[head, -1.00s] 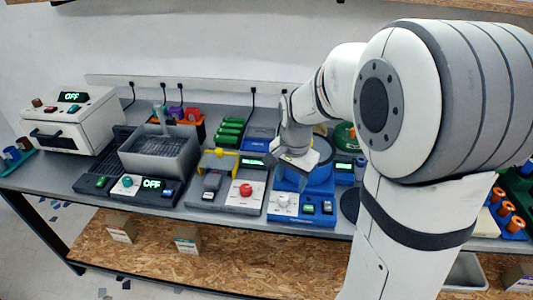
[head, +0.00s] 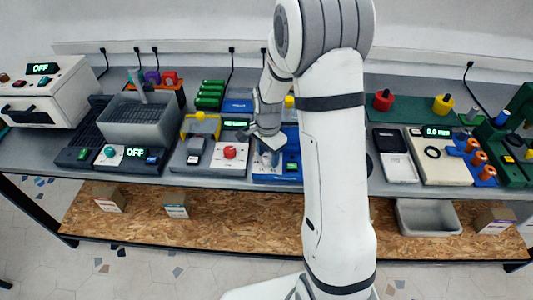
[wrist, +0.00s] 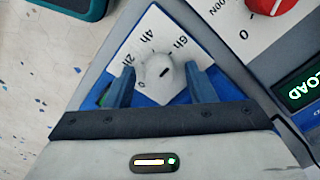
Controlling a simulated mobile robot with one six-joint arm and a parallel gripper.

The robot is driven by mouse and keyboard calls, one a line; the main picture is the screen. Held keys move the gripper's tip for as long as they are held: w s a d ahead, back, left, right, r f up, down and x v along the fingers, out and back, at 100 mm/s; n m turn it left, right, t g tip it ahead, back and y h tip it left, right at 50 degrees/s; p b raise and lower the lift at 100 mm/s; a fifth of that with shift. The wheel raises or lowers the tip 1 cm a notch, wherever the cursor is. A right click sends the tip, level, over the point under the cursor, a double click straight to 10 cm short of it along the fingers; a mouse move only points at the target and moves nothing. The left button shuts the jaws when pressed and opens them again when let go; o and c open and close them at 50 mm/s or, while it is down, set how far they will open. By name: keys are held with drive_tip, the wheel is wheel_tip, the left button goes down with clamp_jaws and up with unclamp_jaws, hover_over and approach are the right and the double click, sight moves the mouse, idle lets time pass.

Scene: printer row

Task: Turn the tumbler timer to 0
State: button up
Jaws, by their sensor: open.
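The tumbler is a blue machine (head: 291,142) in the middle of the bench, partly hidden behind my arm. Its timer is a white round knob (wrist: 154,75) on a white plate (wrist: 150,22) marked 2h, 4h and 6h in the wrist view. My gripper (wrist: 162,74) is open, one finger on each side of the knob, with gaps showing. In the head view my gripper (head: 268,138) is low over the tumbler's front.
Left of the tumbler is a grey unit with a red knob (head: 229,152); the knob (wrist: 274,4) also shows in the wrist view, beside a lit LOAD display (wrist: 305,88). A grey basin (head: 150,122) stands further left. A balance-like unit (head: 440,160) stands right of my arm.

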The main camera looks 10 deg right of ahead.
drive_tip(key=shift+f, duration=0.1)
drive_tip(key=c, duration=0.9)
drive_tip(key=shift+a, duration=0.15)
drive_tip(key=shift+c, duration=0.4)
